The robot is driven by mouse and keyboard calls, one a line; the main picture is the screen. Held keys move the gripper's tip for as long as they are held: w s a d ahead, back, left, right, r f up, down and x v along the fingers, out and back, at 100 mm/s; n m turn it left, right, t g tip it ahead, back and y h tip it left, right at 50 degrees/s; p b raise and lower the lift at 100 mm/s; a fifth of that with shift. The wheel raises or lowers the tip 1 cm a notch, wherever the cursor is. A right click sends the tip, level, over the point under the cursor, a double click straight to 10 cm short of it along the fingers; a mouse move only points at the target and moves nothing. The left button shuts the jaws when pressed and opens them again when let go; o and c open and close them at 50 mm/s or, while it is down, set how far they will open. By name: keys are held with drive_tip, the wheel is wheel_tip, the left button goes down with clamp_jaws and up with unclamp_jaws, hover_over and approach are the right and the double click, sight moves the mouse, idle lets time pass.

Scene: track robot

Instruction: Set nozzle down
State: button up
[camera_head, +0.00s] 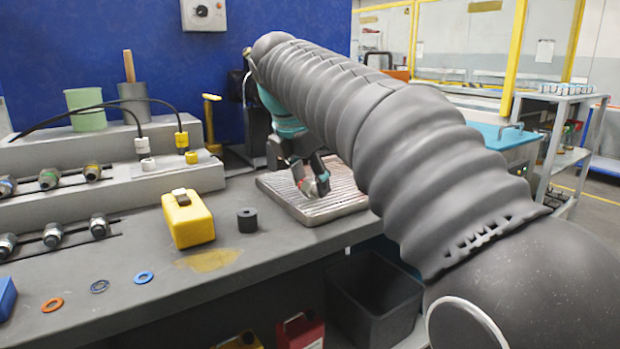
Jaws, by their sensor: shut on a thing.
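My gripper (312,182) is at the end of my arm, low over the ribbed metal tray (345,207) on the bench. It is shut on a small grey nozzle (322,186) with a reddish part, mostly hidden by the fingers. I cannot tell whether the nozzle touches the tray. Several similar nozzles (92,171) lie in two rows in the grey stepped rack (60,153) at the left.
A yellow box (188,220) and a black cylinder (247,220) stand left of the tray. Orange, dark and blue rings (144,277) lie near the front edge. A dark bin (375,298) is below the bench. My sleeved arm hides the tray's right side.

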drive_tip(key=shift+f, duration=0.15)
drive_tip(key=o, duration=1.3)
drive_tip(key=shift+o, duration=0.2)
drive_tip(key=p+v, duration=0.1)
drive_tip(key=v, duration=1.1)
drive_tip(key=shift+a, duration=0.1)
